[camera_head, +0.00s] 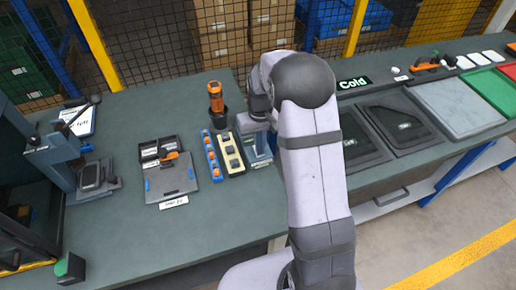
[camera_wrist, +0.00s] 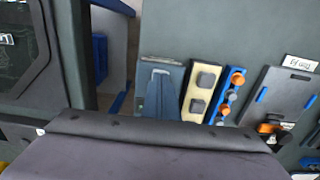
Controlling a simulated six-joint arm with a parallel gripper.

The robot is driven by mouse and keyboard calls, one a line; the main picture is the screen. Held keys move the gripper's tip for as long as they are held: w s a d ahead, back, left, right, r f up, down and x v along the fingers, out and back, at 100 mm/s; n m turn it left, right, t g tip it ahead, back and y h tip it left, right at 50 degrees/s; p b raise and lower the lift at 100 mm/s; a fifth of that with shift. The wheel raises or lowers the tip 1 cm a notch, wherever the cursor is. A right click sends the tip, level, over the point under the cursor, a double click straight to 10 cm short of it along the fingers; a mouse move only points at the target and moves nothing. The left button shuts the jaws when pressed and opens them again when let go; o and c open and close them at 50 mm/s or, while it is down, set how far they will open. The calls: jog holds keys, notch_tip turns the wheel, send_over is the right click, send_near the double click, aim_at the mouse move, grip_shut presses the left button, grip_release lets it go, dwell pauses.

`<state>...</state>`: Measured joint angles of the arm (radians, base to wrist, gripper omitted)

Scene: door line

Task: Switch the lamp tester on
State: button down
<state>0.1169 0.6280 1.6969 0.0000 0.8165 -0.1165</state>
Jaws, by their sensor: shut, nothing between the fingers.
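No readable label marks the lamp tester. Small devices stand in a row on the bench: a cream block (camera_head: 231,153) with dark square parts, a blue strip (camera_head: 212,157) with orange knobs, and a grey-blue unit (camera_head: 260,162) partly behind my arm. In the wrist view the cream block (camera_wrist: 201,92) and blue strip (camera_wrist: 229,95) are right of centre. My gripper (camera_wrist: 161,72) appears as narrow, tapered grey-blue fingers, closed together and empty, over the grey unit beside the cream block. I cannot tell whether the fingertips touch it. My dark wrist hides the lower picture.
A dark cup (camera_head: 219,118) holding an orange-handled tool stands behind the row. A grey tray (camera_head: 168,186) lies to the left, with a stand (camera_head: 55,155) beyond. Dark panels (camera_head: 400,125) lie right of my arm. Bare bench lies in front of the row.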

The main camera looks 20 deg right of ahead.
notch_tip(320, 180, up, 7)
jog(key=p, duration=0.5)
jog(key=shift+f, duration=0.1)
dwell(0.6)
jog(key=s+a+f+m+g, duration=0.15)
jog(key=s+f, duration=0.25)
jog(key=s, duration=0.8)
jog(key=s+a+r, duration=0.1)
jog(key=s+r, duration=0.1)
jog(key=s, duration=0.4)
jog(key=s+a+r, duration=0.2)
jog(key=s, duration=0.4)
jog(key=r, duration=0.1)
jog(key=w+r+n+t, duration=0.1)
jog(key=r, duration=0.1)
jog(key=shift+w+a+r+n+t+b, duration=0.25)
jog(key=shift+a+r+b, duration=0.05)
jog(key=shift+a, duration=0.05)
